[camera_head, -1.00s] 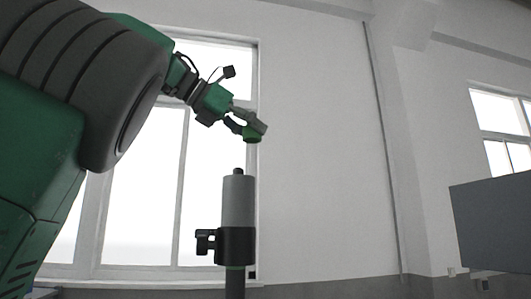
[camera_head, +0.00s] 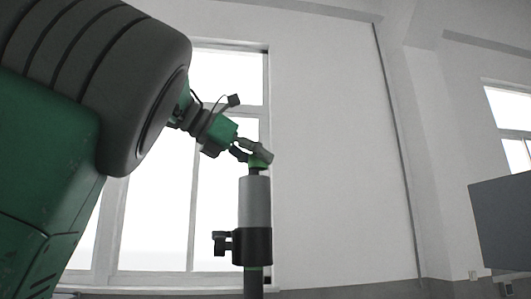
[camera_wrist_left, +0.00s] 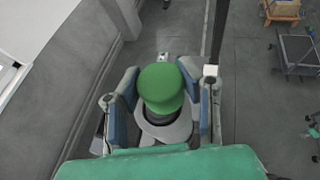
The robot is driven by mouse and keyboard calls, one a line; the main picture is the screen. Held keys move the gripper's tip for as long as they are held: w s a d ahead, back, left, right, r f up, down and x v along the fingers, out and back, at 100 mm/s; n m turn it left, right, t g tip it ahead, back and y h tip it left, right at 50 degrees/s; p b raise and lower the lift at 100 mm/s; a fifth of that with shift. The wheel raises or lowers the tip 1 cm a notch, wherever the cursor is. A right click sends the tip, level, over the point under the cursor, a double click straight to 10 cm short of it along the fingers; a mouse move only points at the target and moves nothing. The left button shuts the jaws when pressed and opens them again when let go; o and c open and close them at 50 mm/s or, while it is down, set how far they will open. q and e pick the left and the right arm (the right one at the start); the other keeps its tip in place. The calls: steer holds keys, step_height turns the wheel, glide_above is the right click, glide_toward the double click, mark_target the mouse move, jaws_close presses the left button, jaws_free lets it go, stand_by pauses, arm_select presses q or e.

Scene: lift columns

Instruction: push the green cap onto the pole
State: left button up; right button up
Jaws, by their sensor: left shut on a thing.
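The green cap (camera_wrist_left: 161,84) sits between the two fingers of my left gripper (camera_wrist_left: 163,98) in the left wrist view, and the gripper is shut on it. In the head view my left gripper (camera_head: 256,152) holds the green cap (camera_head: 259,162) right over the top of the pole (camera_head: 255,202). The pole is upright, with a light grey upper part and a black clamp (camera_head: 251,246) with a knob around it. The cap's lower edge is at the pole's dark tip; whether it is seated cannot be told. My right gripper is not in view.
A window (camera_head: 155,220) and a white wall (camera_head: 335,150) stand behind the pole. A dark grey panel (camera_head: 505,222) is at the right. In the left wrist view a wheeled cart (camera_wrist_left: 300,52) and a wooden item (camera_wrist_left: 282,10) stand on the floor at upper right.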

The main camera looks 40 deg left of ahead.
arm_select(q)
steer(key=shift+a+f, duration=0.15)
steer(key=shift+a, duration=0.35)
steer(key=shift+a+f, duration=0.15)
steer(key=shift+a, duration=0.35)
jaws_close()
steer(key=shift+d+f, duration=0.2)
steer(key=shift+d, duration=0.4)
steer(key=shift+f+b, duration=0.2)
steer(key=shift+b, duration=0.3)
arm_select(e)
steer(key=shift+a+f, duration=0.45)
arm_select(q)
steer(key=shift+a, duration=0.1)
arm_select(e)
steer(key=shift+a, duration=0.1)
arm_select(q)
steer(key=shift+f, duration=0.15)
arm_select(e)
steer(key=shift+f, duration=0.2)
arm_select(q)
steer(key=shift+f+b, duration=0.2)
steer(key=shift+b, duration=0.2)
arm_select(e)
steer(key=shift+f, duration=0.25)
arm_select(q)
steer(key=shift+f, duration=0.15)
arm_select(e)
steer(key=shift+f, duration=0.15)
